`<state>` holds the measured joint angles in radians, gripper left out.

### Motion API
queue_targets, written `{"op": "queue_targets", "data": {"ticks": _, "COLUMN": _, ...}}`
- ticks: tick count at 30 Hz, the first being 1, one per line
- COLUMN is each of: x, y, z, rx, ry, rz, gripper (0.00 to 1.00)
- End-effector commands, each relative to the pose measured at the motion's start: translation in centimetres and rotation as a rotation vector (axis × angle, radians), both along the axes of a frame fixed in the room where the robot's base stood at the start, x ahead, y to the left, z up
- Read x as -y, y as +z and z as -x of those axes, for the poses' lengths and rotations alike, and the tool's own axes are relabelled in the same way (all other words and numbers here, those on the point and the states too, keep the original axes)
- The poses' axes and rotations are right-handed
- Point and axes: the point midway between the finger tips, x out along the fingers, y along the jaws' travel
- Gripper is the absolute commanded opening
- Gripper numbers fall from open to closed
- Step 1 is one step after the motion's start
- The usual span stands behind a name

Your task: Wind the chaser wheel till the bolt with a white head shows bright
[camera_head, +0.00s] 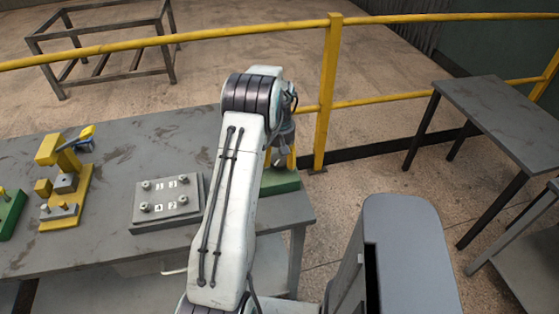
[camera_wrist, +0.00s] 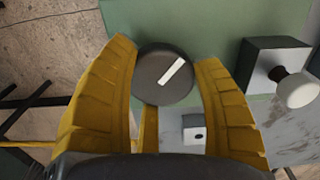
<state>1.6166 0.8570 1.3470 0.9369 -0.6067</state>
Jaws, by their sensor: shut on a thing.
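The chaser wheel (camera_wrist: 150,84) is a dark round disc with a white bar slanting up to the right, in the middle of the wrist view. My gripper (camera_wrist: 166,56) has its yellow fingers closed on either side of the wheel. The bolt with a white head (camera_wrist: 299,90) is at the right edge of that view, sticking out of a dark block (camera_wrist: 262,62). Its head looks plain white; I cannot tell whether it is lit. In the head view my arm hides the wheel and the bolt, and most of the green base (camera_head: 281,183).
A small pale block with a dark hole (camera_wrist: 194,134) sits below the wheel in the wrist view. On the table (camera_head: 105,240) are a grey numbered plate (camera_head: 167,204) and a yellow fixture with a blue lever (camera_head: 62,180). A yellow railing (camera_head: 328,90) runs behind.

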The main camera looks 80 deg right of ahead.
Motion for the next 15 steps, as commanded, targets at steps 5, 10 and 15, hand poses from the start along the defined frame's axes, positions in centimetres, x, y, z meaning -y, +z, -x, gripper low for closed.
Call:
{"op": "queue_targets", "data": {"ticks": 5, "x": -0.07, "y": -0.24, "z": 0.0, "rx": 0.0, "ry": -0.164, "rz": -0.002, "gripper": 0.29}}
{"op": "queue_targets", "data": {"ticks": 10, "x": -0.06, "y": -0.2, "z": -0.01, "rx": 0.0, "ry": -0.325, "rz": -0.002, "gripper": 0.29}}
{"op": "queue_targets", "data": {"ticks": 15, "x": -0.06, "y": -0.16, "z": -0.02, "rx": 0.0, "ry": -0.486, "rz": -0.002, "gripper": 0.29}}
